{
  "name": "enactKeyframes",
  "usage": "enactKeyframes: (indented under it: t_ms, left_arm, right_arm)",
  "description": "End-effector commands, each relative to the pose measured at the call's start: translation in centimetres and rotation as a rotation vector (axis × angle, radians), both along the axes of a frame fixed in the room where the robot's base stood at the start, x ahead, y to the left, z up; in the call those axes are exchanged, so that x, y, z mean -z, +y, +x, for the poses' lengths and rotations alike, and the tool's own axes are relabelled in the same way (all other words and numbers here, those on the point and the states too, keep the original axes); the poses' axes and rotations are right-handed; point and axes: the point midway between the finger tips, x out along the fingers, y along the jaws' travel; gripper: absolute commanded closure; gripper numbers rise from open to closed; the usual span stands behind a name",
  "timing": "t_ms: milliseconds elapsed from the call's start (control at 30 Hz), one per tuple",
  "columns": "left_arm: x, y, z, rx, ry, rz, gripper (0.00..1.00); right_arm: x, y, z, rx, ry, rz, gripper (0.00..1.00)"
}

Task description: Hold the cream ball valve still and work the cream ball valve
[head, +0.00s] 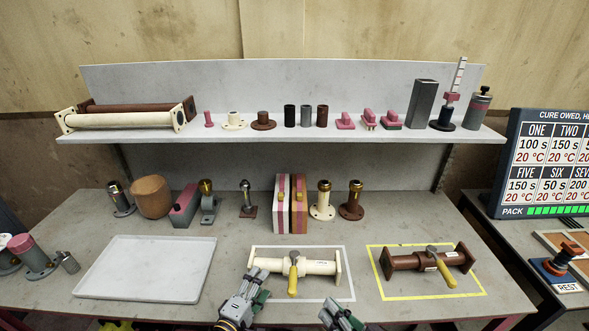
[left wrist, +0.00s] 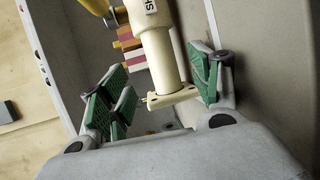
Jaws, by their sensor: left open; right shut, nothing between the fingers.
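The cream ball valve (head: 320,267) lies on the table inside a white outline, its pipe running left to right. Its yellow lever (head: 292,283) points toward the front, across the pipe. My left gripper (head: 258,284) is open at the valve's left end, just in front of its flange. In the left wrist view, the cream pipe and end flange (left wrist: 172,98) appear between the spread green-padded fingers (left wrist: 160,88); I cannot tell whether they touch. My right gripper (head: 342,314) is shut and empty, low in front of the valve's right end, apart from it.
A brown ball valve (head: 405,262) with a yellow lever lies in a yellow outline to the right. An empty grey tray (head: 150,268) lies to the left. Several fittings and blocks stand behind, below a shelf (head: 280,135) with pipes and parts. A sign (head: 548,160) stands at right.

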Motion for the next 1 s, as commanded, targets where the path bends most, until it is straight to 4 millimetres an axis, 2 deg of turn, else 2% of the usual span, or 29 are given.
enactKeyframes:
  t_ms: [500, 1000]
  left_arm:
    - [-1.0, 1.8, -4.2, -0.001, -0.003, 0.0, 0.37]
    - [-1.2, 2.1, -4.9, -0.001, -0.005, -0.002, 0.37]
  right_arm:
    - [0.0, 0.0, 0.0, 0.0, 0.0, 0.0, 1.0]
    - [0.0, 0.0, 0.0, 0.0, 0.0, 0.0, 1.0]
